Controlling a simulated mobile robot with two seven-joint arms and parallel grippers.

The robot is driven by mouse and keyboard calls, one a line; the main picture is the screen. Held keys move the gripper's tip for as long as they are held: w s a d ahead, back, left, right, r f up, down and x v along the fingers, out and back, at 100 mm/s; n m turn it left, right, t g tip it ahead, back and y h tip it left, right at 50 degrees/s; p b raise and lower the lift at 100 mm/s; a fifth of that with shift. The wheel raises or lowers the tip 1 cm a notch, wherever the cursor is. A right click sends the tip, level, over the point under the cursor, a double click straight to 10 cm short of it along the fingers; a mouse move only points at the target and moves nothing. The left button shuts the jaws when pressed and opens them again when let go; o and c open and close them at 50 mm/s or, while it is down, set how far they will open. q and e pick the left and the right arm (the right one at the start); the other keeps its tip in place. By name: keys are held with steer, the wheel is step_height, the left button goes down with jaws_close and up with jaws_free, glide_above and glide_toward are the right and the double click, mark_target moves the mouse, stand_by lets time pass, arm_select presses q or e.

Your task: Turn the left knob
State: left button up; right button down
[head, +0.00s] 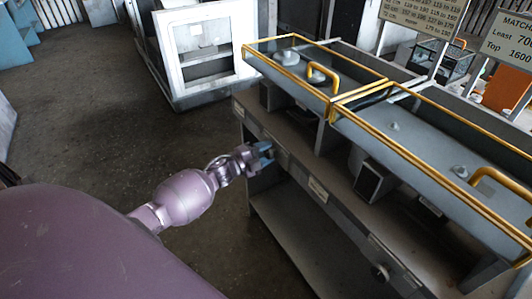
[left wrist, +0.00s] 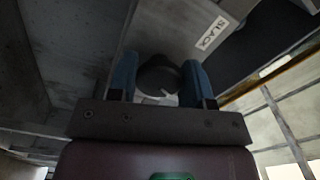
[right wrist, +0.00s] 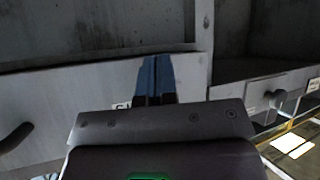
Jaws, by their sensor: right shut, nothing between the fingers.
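My left gripper (head: 262,150) is at the front edge of the grey bench, at its left end. In the left wrist view its blue fingers (left wrist: 160,82) stand on both sides of a dark round knob (left wrist: 160,72) with a pale mark. In the head view the gripper hides this knob. My right gripper (right wrist: 155,78) is shut and empty, in front of a grey panel with a partly hidden label. It is not in the head view.
A second knob (head: 380,272) is on the bench front further right. The bench (head: 335,205) has glass-topped cases with yellow edges (head: 375,150) above and a lower shelf (head: 285,240). A white cabinet (head: 168,60) stands behind. The floor (head: 90,120) at left is clear.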

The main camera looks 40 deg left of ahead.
arm_select(q)
steer(key=o, duration=0.4)
steer(key=shift+o, duration=0.2)
steer(key=v, duration=1)
steer(key=shift+s+a, duration=0.2)
steer(key=shift+s, duration=0.15)
steer(key=shift+f, duration=0.1)
steer(key=s+d+f+n+g+y, duration=0.2)
steer(key=s+d+f+n+y, duration=0.1)
steer(key=s+d+n, duration=0.4)
steer(key=s+d+f+n+g+y, duration=0.3)
steer(key=s+d+n, duration=0.5)
steer(key=s+n, duration=0.3)
step_height(320, 180, down, 2)
steer(key=s+y, duration=0.1)
steer(key=s, duration=0.1)
steer(key=shift+s+f, duration=0.25)
steer(key=shift+s, duration=0.15)
